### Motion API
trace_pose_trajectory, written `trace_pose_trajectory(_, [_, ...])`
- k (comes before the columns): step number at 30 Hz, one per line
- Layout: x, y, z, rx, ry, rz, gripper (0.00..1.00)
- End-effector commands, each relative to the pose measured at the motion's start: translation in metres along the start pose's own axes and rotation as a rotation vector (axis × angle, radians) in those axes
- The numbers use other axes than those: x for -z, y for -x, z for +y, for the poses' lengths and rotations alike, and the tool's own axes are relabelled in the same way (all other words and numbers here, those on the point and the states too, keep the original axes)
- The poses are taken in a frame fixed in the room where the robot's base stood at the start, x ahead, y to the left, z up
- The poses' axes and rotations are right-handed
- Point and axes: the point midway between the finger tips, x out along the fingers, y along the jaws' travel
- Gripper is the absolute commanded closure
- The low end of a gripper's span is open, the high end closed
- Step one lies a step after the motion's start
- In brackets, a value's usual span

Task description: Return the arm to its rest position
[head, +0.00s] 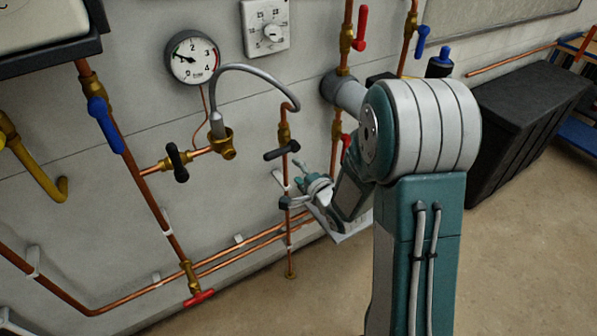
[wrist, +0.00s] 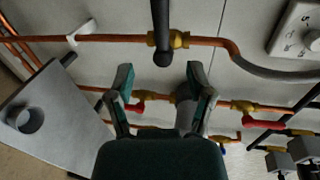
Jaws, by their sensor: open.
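My gripper (head: 291,183) is at the end of my folded arm, in front of the wall pipes and below a black lever valve (head: 283,150). In the wrist view, my gripper (wrist: 160,82) has its two teal-and-grey fingers spread apart with nothing between them. The black lever (wrist: 161,30) on its brass valve (wrist: 179,40) shows just beyond the fingertips, with a visible gap. My upper arm hides part of the wall and pipes to the right.
A hose (head: 255,72) loops above the lever. Red lever (head: 361,27) is above my arm. A black chest (head: 525,115) stands right. The floor (head: 520,260) at front right is clear.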

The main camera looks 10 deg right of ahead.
Motion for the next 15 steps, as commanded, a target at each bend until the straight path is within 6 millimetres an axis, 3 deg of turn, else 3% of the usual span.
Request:
trace_pose_trajectory(11, [0.000, 0.000, -0.001, -0.001, 0.003, 0.001, 0.32])
trace_pose_trajectory(15, [0.003, 0.005, -0.014, -0.038, 0.095, 0.034, 0.32])
